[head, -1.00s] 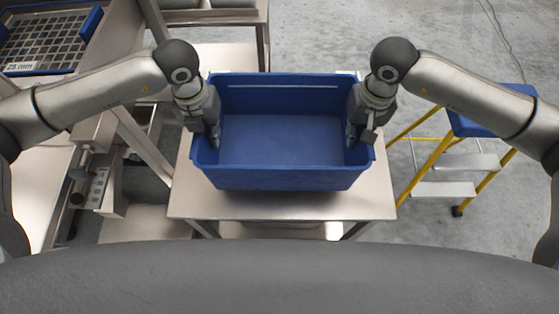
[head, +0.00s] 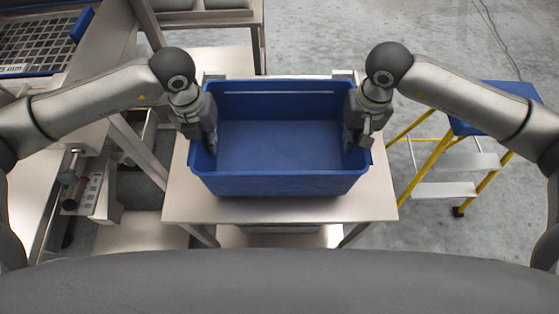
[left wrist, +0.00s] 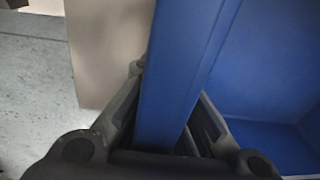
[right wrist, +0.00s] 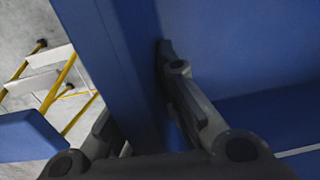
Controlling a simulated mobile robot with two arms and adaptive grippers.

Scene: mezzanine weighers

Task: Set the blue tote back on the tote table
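The blue tote (head: 280,184) is empty and upright over the steel tote table (head: 376,195). A narrow shadow lies under its front; I cannot tell whether its base touches the tabletop. My left gripper (head: 208,138) is shut on the tote's left wall, one finger outside and one inside; the left wrist view shows the wall (left wrist: 172,75) between the fingers. My right gripper (head: 357,135) is shut on the right wall in the same way, and the right wrist view shows that wall (right wrist: 115,60). The fingers hide part of both rims.
A blue-topped step stool (head: 440,165) with yellow legs stands right of the table. A steel frame with a mesh screen (head: 38,42) is at the left. Another steel bench (head: 205,16) is behind. Bare tabletop shows in front of the tote.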

